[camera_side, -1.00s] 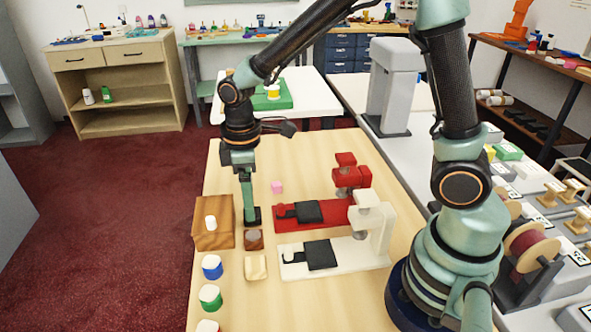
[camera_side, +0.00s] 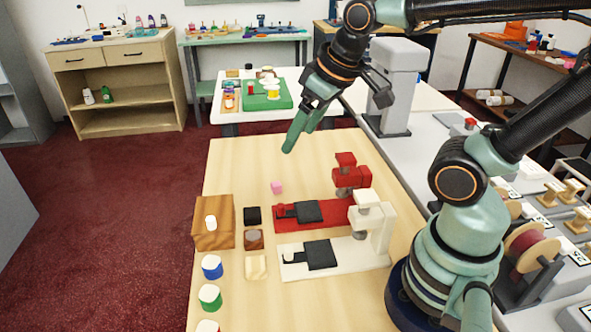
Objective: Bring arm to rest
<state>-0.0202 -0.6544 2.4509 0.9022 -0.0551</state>
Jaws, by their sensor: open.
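My gripper (camera_side: 305,125) is raised in the air above the far part of the wooden counter (camera_side: 232,165), its green fingers pointing down and to the left. It is open, and nothing shows between its fingers. It is apart from everything on the counter. My arm reaches from the base at the lower right up past the top right edge of the picture, then back left to the gripper.
A red press (camera_side: 351,178) and a white press (camera_side: 372,230) stand on the counter. A grey tower (camera_side: 391,90) stands behind.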

